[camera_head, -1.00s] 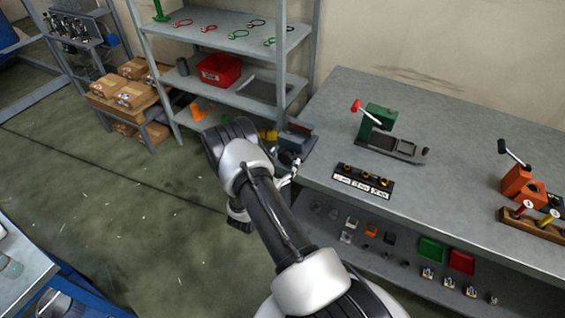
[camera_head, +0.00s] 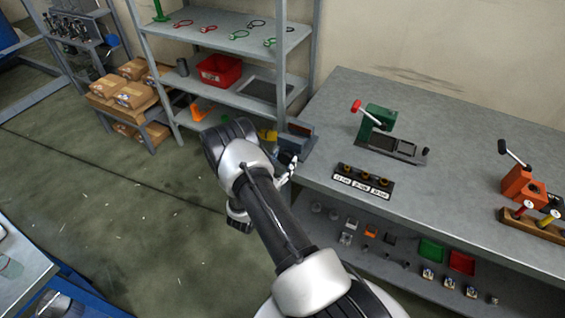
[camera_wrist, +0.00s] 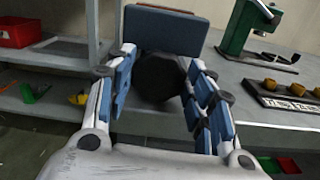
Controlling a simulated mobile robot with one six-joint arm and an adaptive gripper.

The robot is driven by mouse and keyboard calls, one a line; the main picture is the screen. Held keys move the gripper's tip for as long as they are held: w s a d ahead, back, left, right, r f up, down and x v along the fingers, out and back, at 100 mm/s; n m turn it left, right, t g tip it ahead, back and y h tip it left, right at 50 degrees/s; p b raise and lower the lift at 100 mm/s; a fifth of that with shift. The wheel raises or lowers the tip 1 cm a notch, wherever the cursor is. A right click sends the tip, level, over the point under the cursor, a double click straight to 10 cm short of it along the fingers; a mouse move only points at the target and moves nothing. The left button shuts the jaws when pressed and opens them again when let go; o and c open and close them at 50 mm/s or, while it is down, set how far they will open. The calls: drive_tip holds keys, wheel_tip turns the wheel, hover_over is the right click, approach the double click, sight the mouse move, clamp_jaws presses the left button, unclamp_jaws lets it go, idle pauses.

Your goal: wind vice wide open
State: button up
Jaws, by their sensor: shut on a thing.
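The vice (camera_head: 303,133) is blue-grey and sits at the left end of the grey workbench (camera_head: 455,135). In the wrist view the blue body of the vice (camera_wrist: 165,30) fills the top middle, beyond the fingertips. My gripper (camera_wrist: 160,78) is at the front of the vice, with its blue-padded fingers on either side of a dark round part (camera_wrist: 158,76) and shut on it. This part looks like the hub of the vice's screw. The handle bar cannot be made out. In the head view my gripper (camera_head: 287,167) is partly hidden by my wrist.
A green press (camera_head: 379,120) and a small rack with yellow-topped pieces (camera_head: 363,181) stand on the bench to the right. An orange tool (camera_head: 522,184) stands farther right. Grey shelves with a red bin (camera_head: 220,70) stand behind on the left. The floor to the left is open.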

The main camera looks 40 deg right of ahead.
drive_tip(key=n, duration=0.4)
drive_tip(key=shift+w+b, duration=0.1)
drive_tip(key=shift+b, duration=0.2)
drive_tip(key=o, duration=1)
drive_tip(key=v, duration=1.2)
drive_tip(key=shift+o, duration=0.2)
drive_tip(key=shift+a, duration=0.1)
